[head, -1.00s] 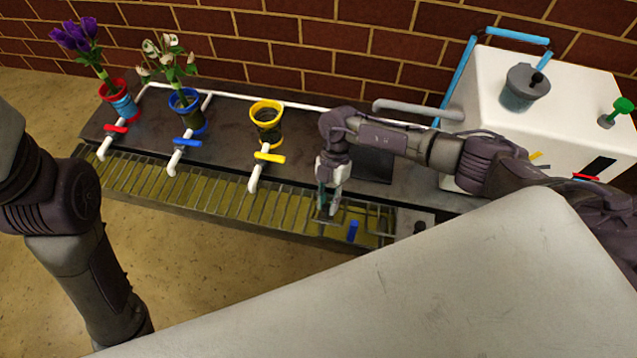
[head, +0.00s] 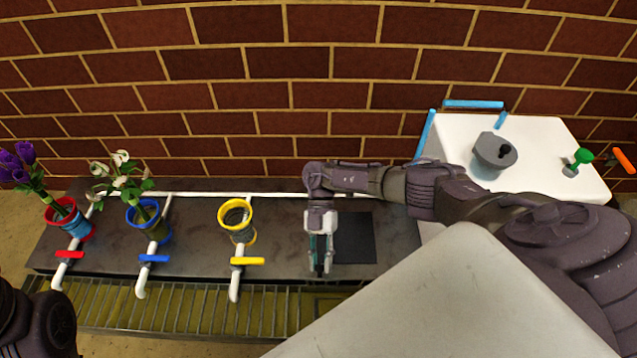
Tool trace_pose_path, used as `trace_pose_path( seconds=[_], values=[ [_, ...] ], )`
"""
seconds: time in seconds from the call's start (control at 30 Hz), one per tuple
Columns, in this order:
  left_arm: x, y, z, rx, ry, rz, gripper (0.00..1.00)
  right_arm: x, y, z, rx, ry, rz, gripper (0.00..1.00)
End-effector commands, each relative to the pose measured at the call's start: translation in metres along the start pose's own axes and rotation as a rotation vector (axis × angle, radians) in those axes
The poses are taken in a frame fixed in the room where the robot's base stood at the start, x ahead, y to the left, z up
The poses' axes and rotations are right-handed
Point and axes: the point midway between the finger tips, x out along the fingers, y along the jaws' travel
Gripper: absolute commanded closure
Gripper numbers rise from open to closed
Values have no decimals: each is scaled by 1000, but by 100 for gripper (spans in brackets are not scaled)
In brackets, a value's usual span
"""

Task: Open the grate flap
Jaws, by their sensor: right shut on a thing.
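The metal grate (head: 190,308) runs along the front of the dark bench over a yellowish trough. My right gripper (head: 320,271) points down at the bench's front edge, by the right part of the grate. Its fingers are close together, apparently on the grate flap's handle, which is hidden between or behind them. The flap's blue piece does not show now, and my white body panel covers the area to the lower right. I cannot tell how far the flap is raised. My left gripper is out of view; only part of my left arm shows at lower left.
Red (head: 68,218), blue (head: 148,218) and yellow (head: 237,218) ringed pots stand on the bench behind white taps with coloured handles. A dark square (head: 355,240) lies right of my gripper. A white box (head: 545,150) stands at right, against the brick wall.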

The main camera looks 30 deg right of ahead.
Motion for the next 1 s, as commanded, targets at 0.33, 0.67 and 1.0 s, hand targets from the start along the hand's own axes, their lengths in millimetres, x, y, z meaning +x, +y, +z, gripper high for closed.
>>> trace_pose_path(
  seconds=[0.33, 0.67, 1.0],
  values=[
    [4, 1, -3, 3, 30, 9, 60, -6, 8, 12, -1, -8, 9, 100],
    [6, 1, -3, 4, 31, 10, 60, -7, 9, 12, -3, -6, 8, 100],
    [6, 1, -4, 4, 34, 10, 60, -6, 8, 11, -3, -4, 7, 49]
  ],
)
